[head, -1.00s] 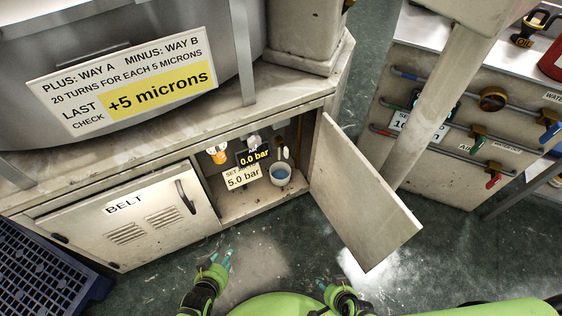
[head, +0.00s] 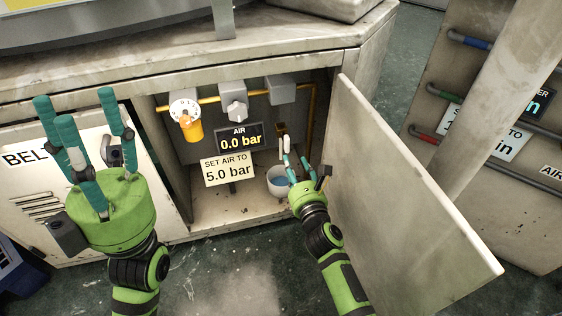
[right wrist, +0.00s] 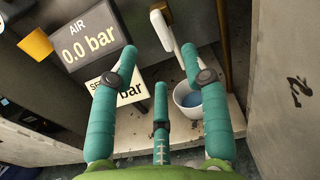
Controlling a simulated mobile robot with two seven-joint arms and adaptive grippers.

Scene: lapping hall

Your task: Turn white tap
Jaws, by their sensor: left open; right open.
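The white tap has a white lever (head: 287,144) hanging below a brass body at the right of the open cabinet bay. In the right wrist view its lever (right wrist: 161,30) is just beyond my fingers. My right gripper (head: 295,166) is open and empty, just below the lever in the head view, reaching into the bay beside the open door. In the right wrist view the right gripper (right wrist: 158,65) has its fingers spread, with no clear contact on the lever. My left gripper (head: 82,104) is open and empty, raised in front of the belt door.
The open cabinet door (head: 405,190) stands close to my right arm. A small cup (head: 278,180) with blue liquid sits under the tap. A dial with an orange part (head: 186,110), a grey knob (head: 233,102) and the 0.0 bar display (head: 239,138) are further left.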

